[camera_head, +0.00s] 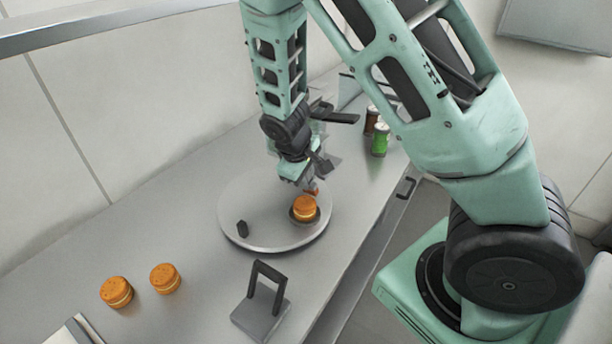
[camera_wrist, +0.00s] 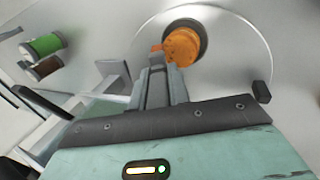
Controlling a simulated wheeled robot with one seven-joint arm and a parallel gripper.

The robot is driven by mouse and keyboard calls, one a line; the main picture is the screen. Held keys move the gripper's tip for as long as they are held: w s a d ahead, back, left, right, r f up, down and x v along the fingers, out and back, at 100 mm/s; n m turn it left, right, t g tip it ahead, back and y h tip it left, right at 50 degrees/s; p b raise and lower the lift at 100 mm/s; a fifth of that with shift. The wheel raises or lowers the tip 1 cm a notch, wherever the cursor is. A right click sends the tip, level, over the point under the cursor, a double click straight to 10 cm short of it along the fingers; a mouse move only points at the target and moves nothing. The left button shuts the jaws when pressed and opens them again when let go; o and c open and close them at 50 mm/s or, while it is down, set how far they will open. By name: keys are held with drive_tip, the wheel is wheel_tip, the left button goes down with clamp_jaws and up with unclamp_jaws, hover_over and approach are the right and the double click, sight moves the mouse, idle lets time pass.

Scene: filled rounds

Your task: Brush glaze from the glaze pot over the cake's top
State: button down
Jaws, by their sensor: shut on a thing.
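The cake (camera_head: 305,207), a small orange round with a pale middle band, sits on a dark disc on a pale round turntable (camera_head: 236,200). In the wrist view the cake (camera_wrist: 183,47) is just beyond my fingertips. My gripper (camera_head: 305,182) is above and beside the cake, shut on what looks like a brush, whose orange tip (camera_head: 315,191) is close to the cake's upper edge. I cannot tell whether the tip touches it. The fingers (camera_wrist: 160,75) hide most of the brush. A green jar (camera_head: 380,142) and a brown jar (camera_head: 371,122) stand behind; which is the glaze pot is unclear.
Two similar rounds, one (camera_head: 117,291) and another (camera_head: 165,278), sit on the counter at front left. A grey scraper-like tool with an upright handle (camera_head: 262,312) is in front of the turntable. A small dark block (camera_head: 243,228) is at its left rim.

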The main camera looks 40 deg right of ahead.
drive_tip(key=shift+f+b, duration=0.65)
drive_tip(key=shift+f, duration=0.2)
idle(0.5)
drive_tip(key=shift+a, duration=0.1)
